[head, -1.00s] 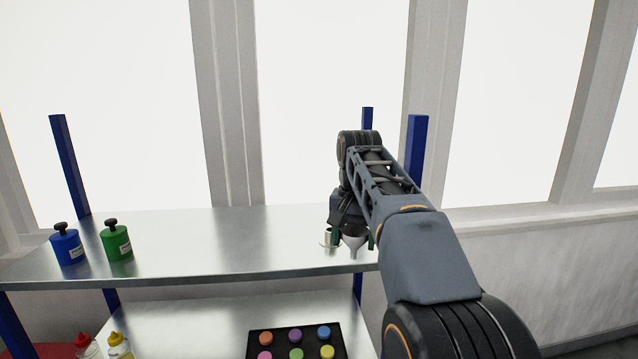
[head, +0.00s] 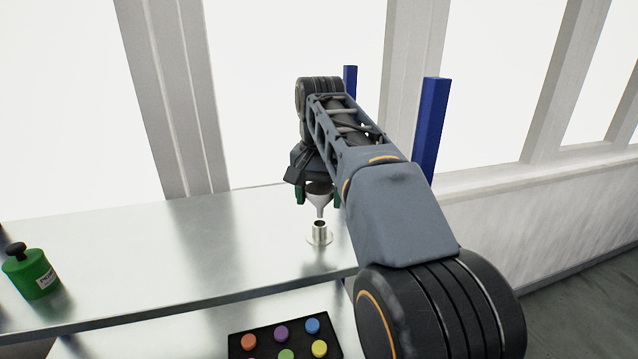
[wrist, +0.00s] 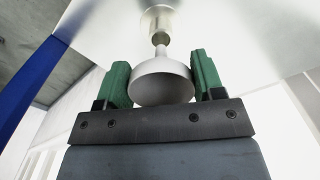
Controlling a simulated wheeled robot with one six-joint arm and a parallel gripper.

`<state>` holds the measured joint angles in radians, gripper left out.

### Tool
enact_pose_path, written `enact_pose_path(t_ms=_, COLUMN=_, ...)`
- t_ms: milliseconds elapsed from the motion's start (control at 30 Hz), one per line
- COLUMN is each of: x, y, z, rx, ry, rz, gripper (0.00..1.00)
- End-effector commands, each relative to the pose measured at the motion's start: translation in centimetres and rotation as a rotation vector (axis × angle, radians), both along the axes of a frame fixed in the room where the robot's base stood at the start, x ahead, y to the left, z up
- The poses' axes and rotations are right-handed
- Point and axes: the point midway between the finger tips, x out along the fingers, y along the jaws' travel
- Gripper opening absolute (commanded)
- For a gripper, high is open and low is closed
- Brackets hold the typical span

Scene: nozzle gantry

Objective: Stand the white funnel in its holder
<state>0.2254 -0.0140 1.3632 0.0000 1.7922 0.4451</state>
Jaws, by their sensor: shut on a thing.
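The funnel (head: 319,199) hangs upright, spout down, in my gripper (head: 318,196) in the head view. It looks light grey. The green-padded fingers are on either side of its wide mouth, also in the wrist view, where the funnel (wrist: 161,82) sits between the fingers of my gripper (wrist: 162,80). The metal holder (head: 319,234), a short tube on a round flange, stands on the shelf just under the spout in the head view. In the wrist view the holder (wrist: 157,20) lies beyond the spout tip. Whether the tip touches the holder's mouth I cannot tell.
The steel shelf (head: 190,250) is clear around the holder. A green bottle with a black knob (head: 33,273) stands at far left. A black tray of coloured caps (head: 262,351) is on the lower level. A blue post (head: 430,130) rises right of my arm.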

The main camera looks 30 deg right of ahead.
Motion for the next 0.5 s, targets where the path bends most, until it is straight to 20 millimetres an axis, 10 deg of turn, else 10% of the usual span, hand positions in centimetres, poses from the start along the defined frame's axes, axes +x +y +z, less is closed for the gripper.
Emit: enact_pose_path(t_ms=500, x=0.0, y=-0.1, z=-2.8, rx=-0.001, ry=-0.001, rz=-0.003, gripper=0.4)
